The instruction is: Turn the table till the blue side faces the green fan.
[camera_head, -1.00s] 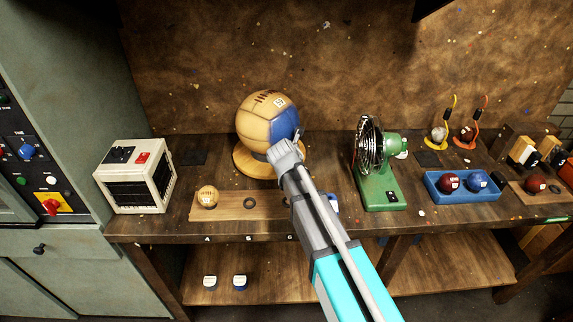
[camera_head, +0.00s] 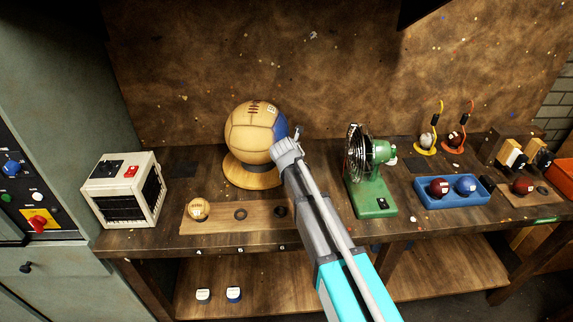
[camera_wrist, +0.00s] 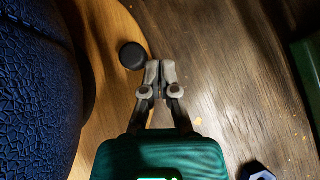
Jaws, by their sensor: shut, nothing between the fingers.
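A large tan leather ball (camera_head: 248,130) with a blue panel (camera_head: 281,128) sits on a round wooden turntable (camera_head: 243,176). The blue panel shows at the ball's right edge, turned toward the green fan (camera_head: 374,180) on the right. In the wrist view the blue leather (camera_wrist: 35,90) fills the left side, above the turntable's rim (camera_wrist: 118,25). A dark round knob (camera_wrist: 131,55) stands on that rim. My gripper (camera_wrist: 160,66) is shut and empty, its tips just right of the knob; touching or apart, I cannot tell. My arm hides the turntable's right part in the head view.
A white box (camera_head: 123,188) stands at the left. A board (camera_head: 222,215) with a small tan ball (camera_head: 199,208) lies in front of the turntable. A blue tray (camera_head: 452,200) with two balls is right of the fan. Bench shows between turntable and fan.

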